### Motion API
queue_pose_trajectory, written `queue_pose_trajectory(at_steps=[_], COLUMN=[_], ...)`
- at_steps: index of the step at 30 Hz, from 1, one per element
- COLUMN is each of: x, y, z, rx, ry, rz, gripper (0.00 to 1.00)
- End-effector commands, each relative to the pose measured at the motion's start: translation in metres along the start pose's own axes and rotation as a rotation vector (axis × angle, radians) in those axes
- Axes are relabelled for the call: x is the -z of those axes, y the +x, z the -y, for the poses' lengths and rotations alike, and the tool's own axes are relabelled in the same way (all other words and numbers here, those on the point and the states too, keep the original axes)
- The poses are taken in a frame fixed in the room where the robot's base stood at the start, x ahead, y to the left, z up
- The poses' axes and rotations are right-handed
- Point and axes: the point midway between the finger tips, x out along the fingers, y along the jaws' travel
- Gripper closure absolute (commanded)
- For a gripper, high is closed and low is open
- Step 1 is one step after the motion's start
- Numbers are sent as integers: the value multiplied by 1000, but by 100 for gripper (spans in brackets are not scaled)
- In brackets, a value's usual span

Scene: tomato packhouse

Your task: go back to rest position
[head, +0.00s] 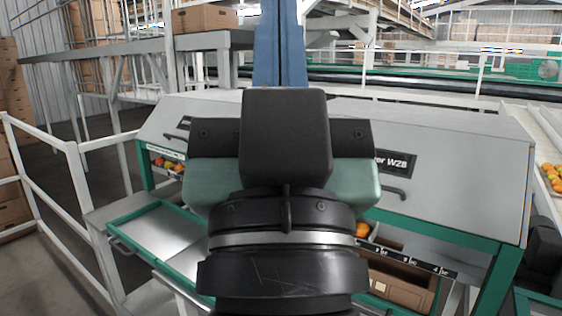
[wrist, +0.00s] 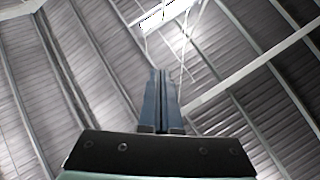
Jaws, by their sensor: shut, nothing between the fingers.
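My gripper (head: 280,40) points upward in the middle of the head view, its blue fingers side by side. In the wrist view the two blue fingers (wrist: 160,95) lie against each other with only a thin dark line between them. The gripper is shut and empty. Behind the fingers the wrist view shows only the roof. My wrist hides the middle of the machine in the head view.
A grey machine (head: 460,160) with green frame stands in front of me. A cardboard box (head: 400,285) sits in its lower right bay. A green-edged metal tray (head: 165,240) is at left. White railings (head: 75,165) run along the left. Tomatoes (head: 552,178) lie on a belt at right.

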Motion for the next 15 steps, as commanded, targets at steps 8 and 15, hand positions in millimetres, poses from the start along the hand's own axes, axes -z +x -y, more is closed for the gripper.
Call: queue_pose_trajectory(at_steps=[8, 15], x=[64, 112], y=[42, 93], z=[0, 2], rx=[-16, -14], ry=[-44, -41], rz=[-19, -18], gripper=[100, 100])
